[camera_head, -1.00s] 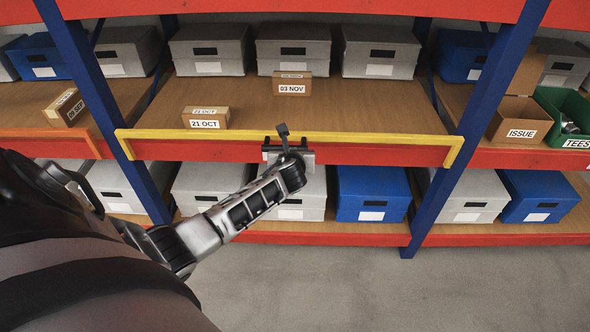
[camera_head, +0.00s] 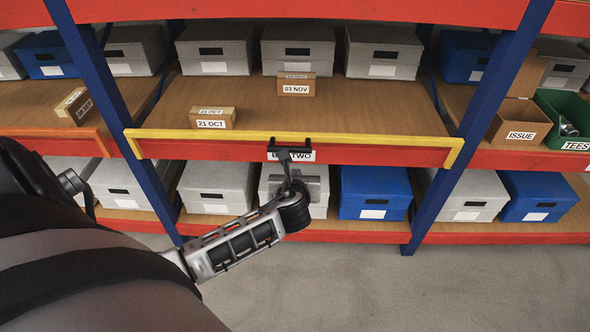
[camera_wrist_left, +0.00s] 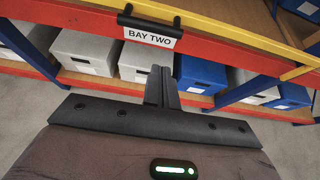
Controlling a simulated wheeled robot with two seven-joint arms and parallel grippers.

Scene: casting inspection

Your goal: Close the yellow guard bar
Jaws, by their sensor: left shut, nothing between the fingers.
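The yellow guard bar (camera_head: 215,134) runs level across the front edge of the middle bay's shelf, with its short ends against the two blue posts. It also shows in the left wrist view (camera_wrist_left: 230,33). A black handle (camera_head: 289,146) sits at the middle of the bar; the left wrist view shows it just above the BAY TWO label (camera_wrist_left: 150,36). My left gripper (camera_head: 284,156) is shut and empty, in front of and just below the handle. In the left wrist view its fingers (camera_wrist_left: 161,74) are together, apart from the handle. My right gripper is not in view.
On the shelf behind the bar stand a 21 OCT box (camera_head: 213,118) and a 03 NOV box (camera_head: 296,85). Grey bins and a blue bin (camera_head: 374,190) fill the lower shelf behind my arm. The grey floor (camera_head: 330,285) in front is clear.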

